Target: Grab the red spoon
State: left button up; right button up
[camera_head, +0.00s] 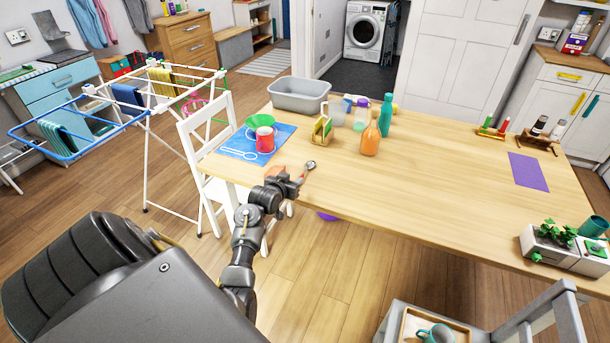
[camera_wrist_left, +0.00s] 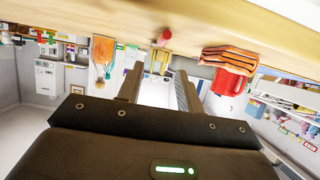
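The red spoon (camera_head: 309,167) has a grey bowl and a red handle. It lies by the near edge of the table, its handle end partly hidden by my left gripper (camera_head: 300,180). In the left wrist view, which is upside down, a red piece (camera_wrist_left: 163,36), apparently the spoon, shows on the table beyond the fingers. My left gripper (camera_wrist_left: 158,92) also shows there with its two fingers apart and nothing between them. It is close to the spoon; I cannot tell if they touch. My right gripper is not in view.
An orange folded cloth (camera_head: 275,170) lies left of the spoon. An orange bottle (camera_head: 371,140) stands behind the spoon. A white chair (camera_head: 205,165) stands left.

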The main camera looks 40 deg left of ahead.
aim_at(304, 173)
pick_arm(q)
jog(key=shift+x, duration=1.95)
jog(key=shift+w+f, duration=0.1)
jog(key=shift+x, duration=2.45)
jog(key=shift+d+f, duration=0.1)
grip_shut()
